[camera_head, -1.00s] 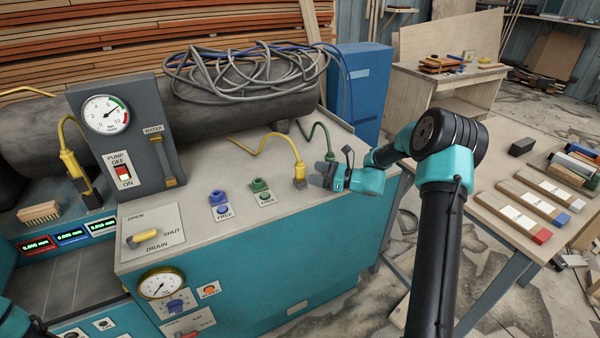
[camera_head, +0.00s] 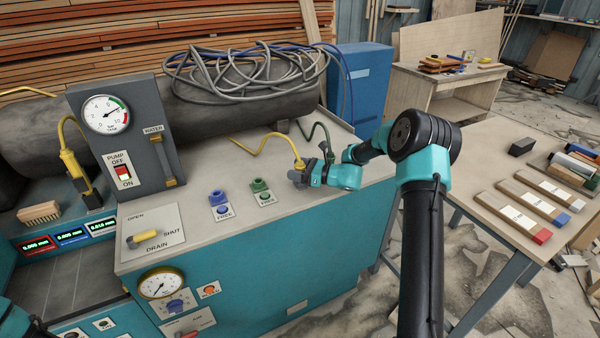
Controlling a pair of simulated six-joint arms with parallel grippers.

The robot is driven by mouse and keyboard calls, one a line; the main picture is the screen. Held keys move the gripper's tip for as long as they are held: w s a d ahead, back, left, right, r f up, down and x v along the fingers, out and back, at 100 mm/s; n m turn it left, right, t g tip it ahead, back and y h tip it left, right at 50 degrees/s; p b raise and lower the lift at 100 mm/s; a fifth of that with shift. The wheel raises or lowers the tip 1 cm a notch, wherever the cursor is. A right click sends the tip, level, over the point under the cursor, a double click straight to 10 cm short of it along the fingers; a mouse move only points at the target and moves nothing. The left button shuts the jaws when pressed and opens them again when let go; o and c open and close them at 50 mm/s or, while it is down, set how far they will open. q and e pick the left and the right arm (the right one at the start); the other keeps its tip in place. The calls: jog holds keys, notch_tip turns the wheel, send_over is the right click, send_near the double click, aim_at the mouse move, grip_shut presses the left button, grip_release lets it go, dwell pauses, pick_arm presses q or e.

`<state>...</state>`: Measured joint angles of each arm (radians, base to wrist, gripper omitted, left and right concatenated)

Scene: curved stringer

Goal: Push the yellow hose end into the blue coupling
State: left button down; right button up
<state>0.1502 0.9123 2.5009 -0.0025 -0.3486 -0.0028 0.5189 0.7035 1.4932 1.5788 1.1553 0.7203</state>
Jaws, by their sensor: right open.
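The blue coupling (camera_head: 218,198) stands on the bench to the left of the right gripper, above a label reading FREE. A part of my left arm (camera_head: 18,322) shows at the lower left edge; its gripper is out of view.
A green coupling (camera_head: 260,187) stands just right of the blue one. A green hose (camera_head: 318,130) lies behind my right gripper. The gauge panel (camera_head: 120,130) rises at the left. The DRAIN lever plate (camera_head: 165,222) lies at the bench's front left. Bench top around the couplings is clear.

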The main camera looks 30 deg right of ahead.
jog(key=shift+w+a, duration=0.25)
jog(key=shift+w, duration=0.1)
jog(key=c, duration=1.1)
